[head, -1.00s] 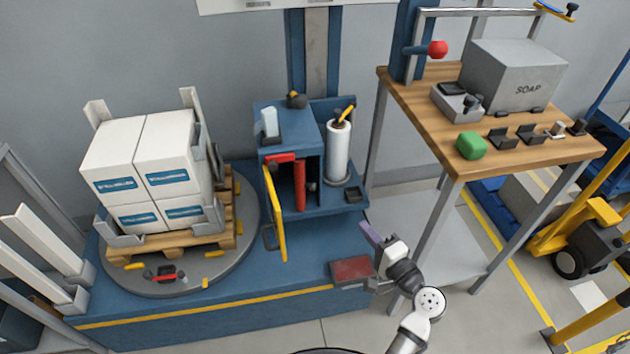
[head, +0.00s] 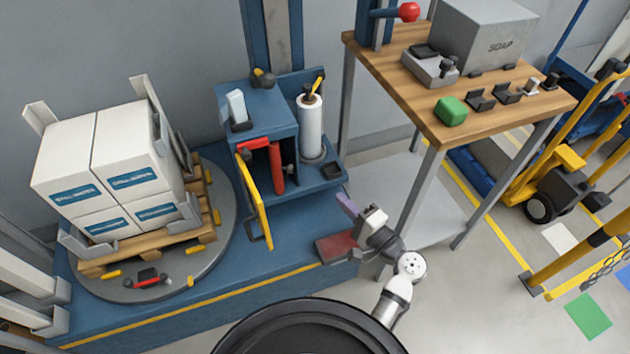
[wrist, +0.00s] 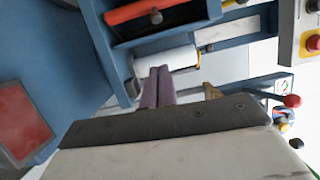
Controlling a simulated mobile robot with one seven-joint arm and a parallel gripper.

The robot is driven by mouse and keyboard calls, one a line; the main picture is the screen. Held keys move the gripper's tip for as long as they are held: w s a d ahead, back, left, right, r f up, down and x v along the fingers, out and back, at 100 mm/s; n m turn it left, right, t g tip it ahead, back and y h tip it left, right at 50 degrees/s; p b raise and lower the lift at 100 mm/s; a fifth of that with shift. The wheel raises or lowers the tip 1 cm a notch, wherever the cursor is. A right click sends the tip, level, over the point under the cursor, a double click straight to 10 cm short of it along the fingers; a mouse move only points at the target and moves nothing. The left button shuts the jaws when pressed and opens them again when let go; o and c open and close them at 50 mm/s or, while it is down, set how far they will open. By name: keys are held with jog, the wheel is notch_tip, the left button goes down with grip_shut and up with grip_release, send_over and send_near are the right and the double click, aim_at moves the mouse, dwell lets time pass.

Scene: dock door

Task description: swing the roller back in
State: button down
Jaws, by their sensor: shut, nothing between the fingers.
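A red upright roller (head: 277,168) stands at the mouth of a blue cabinet (head: 262,112). A short red bar (head: 254,144) joins the picture at its upper left; I cannot tell how far the roller is swung out. A yellow-edged door (head: 257,208) hangs open at the cabinet's front left. The red roller also lies across the top of the wrist view (wrist: 155,10). My gripper (head: 347,204) has purple fingers, is shut and empty, and is in front and right of the roller, apart from it. Its fingers also show in the wrist view (wrist: 157,87).
A white film roll (head: 311,127) stands right of the cabinet. A dark red pad (head: 337,247) is below my gripper. Boxes on a pallet stand on a grey turntable (head: 215,255) at left. A wooden-topped table (head: 405,95) is at right, its leg near my arm.

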jog(key=s+a+p+x, duration=0.1)
jog(key=a+p+x, duration=0.1)
jog(key=x, duration=1)
jog(key=shift+a+p, duration=0.35)
jog(key=shift+p, duration=0.3)
jog(key=shift+s+a+r, duration=0.1)
jog(key=shift+s, duration=0.1)
jog(key=shift+s+a+b, duration=0.2)
jog(key=shift+a+b, duration=0.15)
jog(key=shift+a, duration=0.6)
jog(key=shift+s+a+b, duration=0.15)
jog(key=shift+a+b, duration=0.15)
jog(key=shift+a, duration=0.7)
jog(key=shift+s+a+b, duration=0.2)
jog(key=shift+a+b, duration=0.15)
jog(key=shift+a, duration=0.6)
jog(key=shift+d, duration=0.1)
